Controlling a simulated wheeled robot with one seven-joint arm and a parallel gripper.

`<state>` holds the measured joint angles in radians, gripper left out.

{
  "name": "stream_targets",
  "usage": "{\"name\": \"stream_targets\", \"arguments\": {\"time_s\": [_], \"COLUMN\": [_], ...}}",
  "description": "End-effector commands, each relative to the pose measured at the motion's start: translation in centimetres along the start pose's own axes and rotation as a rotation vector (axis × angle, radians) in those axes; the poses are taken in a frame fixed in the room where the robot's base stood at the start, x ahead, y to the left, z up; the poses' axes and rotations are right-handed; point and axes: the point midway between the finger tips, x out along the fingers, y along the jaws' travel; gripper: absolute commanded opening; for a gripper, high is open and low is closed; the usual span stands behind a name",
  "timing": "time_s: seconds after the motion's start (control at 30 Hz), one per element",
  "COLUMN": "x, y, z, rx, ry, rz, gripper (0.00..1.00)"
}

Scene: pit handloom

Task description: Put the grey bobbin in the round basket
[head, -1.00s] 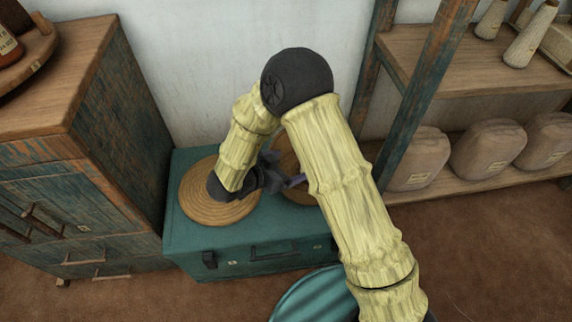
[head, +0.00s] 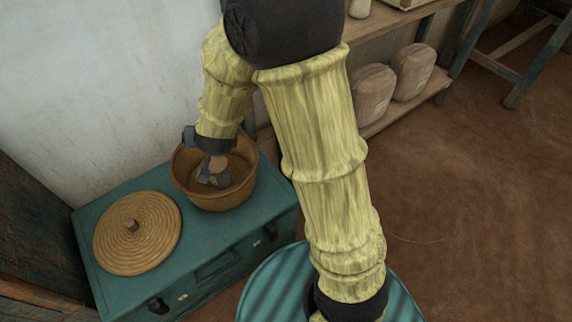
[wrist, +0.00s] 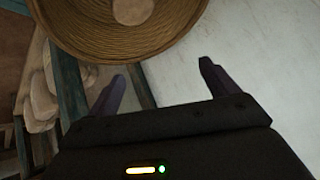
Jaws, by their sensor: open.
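The round basket (head: 187,183) stands uncovered on the right part of the teal chest in the head view. It also shows at the top of the wrist view (wrist: 75,32), its coiled inside visible. My gripper (head: 212,180) hangs over the basket mouth in the head view. In the wrist view my gripper (wrist: 161,70) has its two fingers apart with nothing between them. A pale roundish thing (wrist: 132,9) shows inside the basket, cut by the picture's top edge. It may be the grey bobbin, but I cannot tell for sure.
The woven lid (head: 155,251) with a small knob lies flat on the left of the teal chest (head: 225,246). A wall is behind. Shelves with pale sacks (head: 374,92) stand to the right. The brown floor (head: 480,200) at right is open.

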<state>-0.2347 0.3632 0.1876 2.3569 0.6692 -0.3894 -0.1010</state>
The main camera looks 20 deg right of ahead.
Motion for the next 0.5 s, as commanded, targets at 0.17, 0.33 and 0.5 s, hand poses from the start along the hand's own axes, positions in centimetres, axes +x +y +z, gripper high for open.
{"name": "stream_targets", "arguments": {"time_s": [0.17,0.33,0.5], "x": [-5.1,-10.5,-13.3], "y": [6.3,12.8,15.8], "z": [1.5,4.6,6.5], "rx": [-0.114,-0.203,-0.239], "ry": [-0.192,-0.388,-0.491], "rz": [0.017,0.100,0.155], "gripper": [0.86,0.86,0.86]}}
